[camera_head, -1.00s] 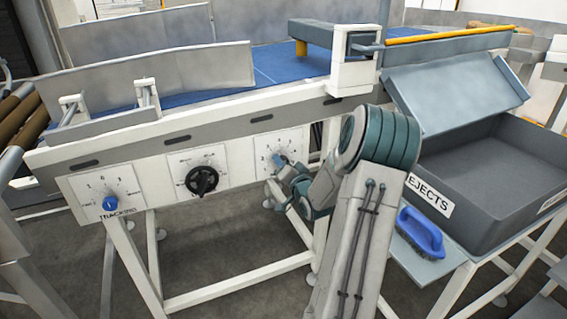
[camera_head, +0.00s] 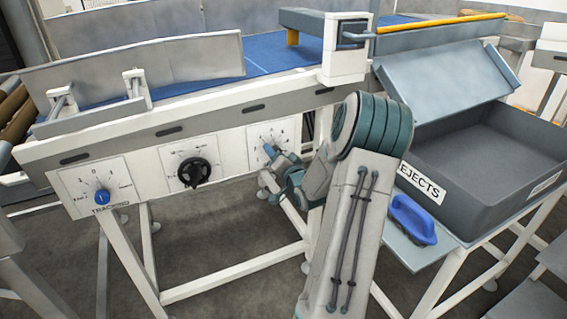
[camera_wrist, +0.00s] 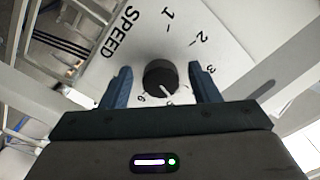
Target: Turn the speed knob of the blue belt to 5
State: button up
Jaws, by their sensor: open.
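The blue belt (camera_head: 270,55) runs along the top of the white conveyor frame. Its SPEED dial plate (camera_head: 257,134) is the rightmost of three on the front, and my gripper (camera_head: 268,150) is at it, hiding the knob there. In the wrist view the dark round speed knob (camera_wrist: 160,78) sits between the two blue fingers of my gripper (camera_wrist: 160,70). The fingers are open, one on each side, with visible gaps to the knob. The knob's white mark points toward the lower edge; 1, 2 and 3 are readable, the lower numbers are partly hidden.
A black knob (camera_head: 193,172) and a blue TRACKING knob (camera_head: 102,196) are on the plates to the left. A grey REJECTS bin (camera_head: 422,188) and a blue brush (camera_head: 413,220) stand to the right of my arm.

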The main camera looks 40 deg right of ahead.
jog(key=v, duration=1.3)
jog(key=shift+s, duration=0.2)
jog(key=shift+w+f, duration=0.1)
jog(key=shift+f, duration=0.05)
